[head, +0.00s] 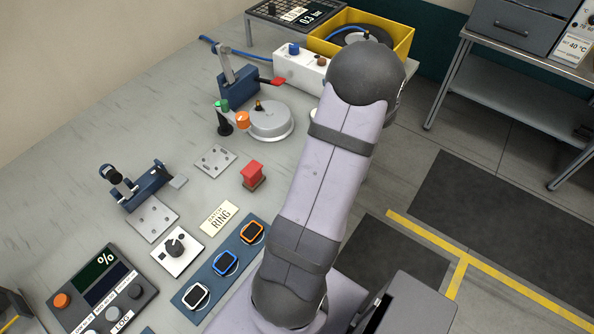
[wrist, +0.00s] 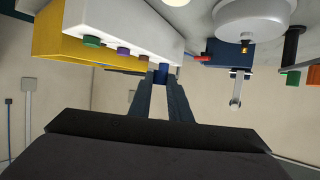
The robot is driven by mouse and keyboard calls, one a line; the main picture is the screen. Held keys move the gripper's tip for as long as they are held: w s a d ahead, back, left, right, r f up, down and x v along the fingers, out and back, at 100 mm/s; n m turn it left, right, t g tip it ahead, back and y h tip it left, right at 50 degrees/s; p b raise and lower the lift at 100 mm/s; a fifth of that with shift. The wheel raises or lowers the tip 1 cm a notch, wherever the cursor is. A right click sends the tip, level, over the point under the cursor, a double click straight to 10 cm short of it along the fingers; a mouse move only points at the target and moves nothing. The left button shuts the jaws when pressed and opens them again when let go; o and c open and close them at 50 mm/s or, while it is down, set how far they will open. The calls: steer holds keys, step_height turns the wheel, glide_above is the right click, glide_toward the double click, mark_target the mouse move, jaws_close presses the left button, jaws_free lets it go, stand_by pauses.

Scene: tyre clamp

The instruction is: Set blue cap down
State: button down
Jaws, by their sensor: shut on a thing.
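My gripper (wrist: 161,76) shows in the wrist view as two long dark fingers, close together at the tips. It is shut on a small blue cap (wrist: 161,73), seen between the fingertips. In the head view my gripper is hidden behind my arm. A white box (head: 287,66) there carries a blue knob or cap (head: 293,48) and a brown one (head: 320,62). I cannot tell whether that blue piece is the one between my fingers. The wrist view, upside down, shows the white box (wrist: 125,22) with green, purple and brown caps beside the fingertips.
A yellow bin (head: 403,45) stands behind the box. A blue toggle clamp (head: 238,85) with a red handle and a round grey fixture (head: 271,119) stand to the left. A red block (head: 252,174) sits nearer. Bare bench (head: 90,140) lies at the left.

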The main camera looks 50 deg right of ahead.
steer(key=s+a+f+m+g+h+p, duration=0.1)
steer(key=s+a+f+m+p, duration=0.1)
steer(key=s+a+f, duration=0.8)
steer(key=a+n, duration=0.1)
steer(key=a, duration=0.1)
steer(key=w+a+n+t+y, duration=0.1)
steer(key=a, duration=0.2)
steer(key=a+r, duration=0.1)
steer(key=a, duration=0.2)
steer(key=shift+w+n+t+y, duration=0.3)
steer(key=shift+w+n, duration=0.1)
steer(key=w+a+r+n+t+y, duration=0.1)
steer(key=w+a+r+n+y, duration=0.2)
steer(key=a, duration=0.1)
steer(key=shift+a+t+y, duration=0.2)
steer(key=shift+t+y, duration=0.1)
steer(key=shift+t, duration=0.1)
steer(key=shift+r, duration=0.1)
steer(key=shift+f+p, duration=0.4)
steer(key=shift+f, duration=2.75)
steer(key=shift+f, duration=0.1)
